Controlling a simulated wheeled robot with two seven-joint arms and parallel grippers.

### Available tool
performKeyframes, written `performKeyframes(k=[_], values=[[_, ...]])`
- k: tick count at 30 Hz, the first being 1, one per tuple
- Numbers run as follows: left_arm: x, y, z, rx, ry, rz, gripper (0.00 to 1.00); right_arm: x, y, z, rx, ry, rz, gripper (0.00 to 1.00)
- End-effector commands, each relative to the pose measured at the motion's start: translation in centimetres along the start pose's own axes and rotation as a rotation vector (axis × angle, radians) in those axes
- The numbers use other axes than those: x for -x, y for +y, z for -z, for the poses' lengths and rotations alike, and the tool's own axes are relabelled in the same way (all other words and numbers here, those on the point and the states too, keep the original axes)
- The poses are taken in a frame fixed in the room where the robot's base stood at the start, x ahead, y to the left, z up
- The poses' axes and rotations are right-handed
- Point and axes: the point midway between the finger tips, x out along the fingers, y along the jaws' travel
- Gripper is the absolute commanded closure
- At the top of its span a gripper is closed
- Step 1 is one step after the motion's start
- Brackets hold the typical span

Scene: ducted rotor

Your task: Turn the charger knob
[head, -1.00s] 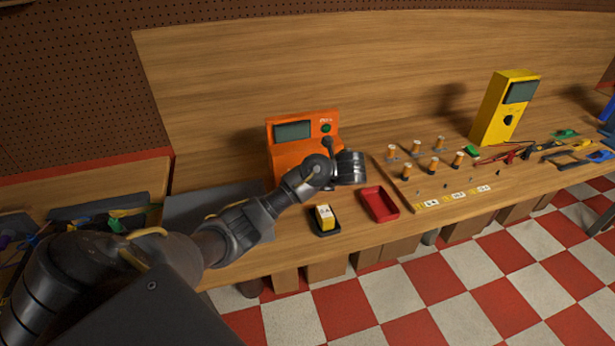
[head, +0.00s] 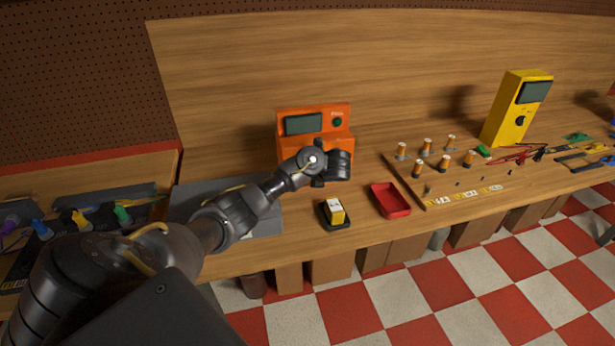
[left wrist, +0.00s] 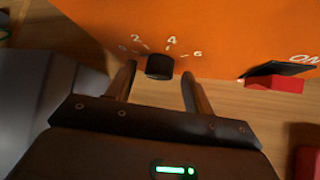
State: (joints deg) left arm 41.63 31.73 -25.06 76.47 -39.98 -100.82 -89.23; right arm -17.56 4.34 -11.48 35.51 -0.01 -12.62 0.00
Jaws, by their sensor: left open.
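The orange charger (head: 345,112) stands on the bench in the head view, with a dark screen (head: 303,124) and a green round button on its upper face. In the left wrist view its orange front (left wrist: 225,35) fills the top. The black knob (left wrist: 160,66) sits there below a scale marked 0, 2, 4, 6. My left gripper (left wrist: 159,72) is open, its fingertips on either side of the knob with gaps showing; I cannot tell whether they reach around it. In the head view my left wrist hides the knob and fingers. My right gripper is not in view.
A red switch (left wrist: 275,83) marked ON is right of the knob. A black holder with a yellow-and-white block (head: 335,215) and a red tray (head: 374,200) lie in front. A board with several orange cylinders (head: 427,146) and a yellow meter (head: 500,125) stand right.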

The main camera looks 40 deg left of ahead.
Motion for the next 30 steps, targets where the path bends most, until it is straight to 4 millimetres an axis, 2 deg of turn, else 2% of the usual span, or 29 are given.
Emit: performKeyframes(k=[6, 16, 23, 30], values=[[0.0, 0.0, 0.0, 0.000, 0.000, 0.000, 0.49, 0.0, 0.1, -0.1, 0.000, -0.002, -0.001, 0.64], [0.0, 0.0, 0.0, 0.000, 0.000, 0.000, 0.92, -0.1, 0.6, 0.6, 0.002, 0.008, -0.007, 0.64], [0.1, 0.0, -0.1, -0.017, 0.000, -0.016, 0.93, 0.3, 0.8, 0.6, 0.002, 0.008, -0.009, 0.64], [0.2, -0.1, -0.3, -0.102, 0.000, -0.102, 0.93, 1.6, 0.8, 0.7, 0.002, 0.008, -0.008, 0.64]])
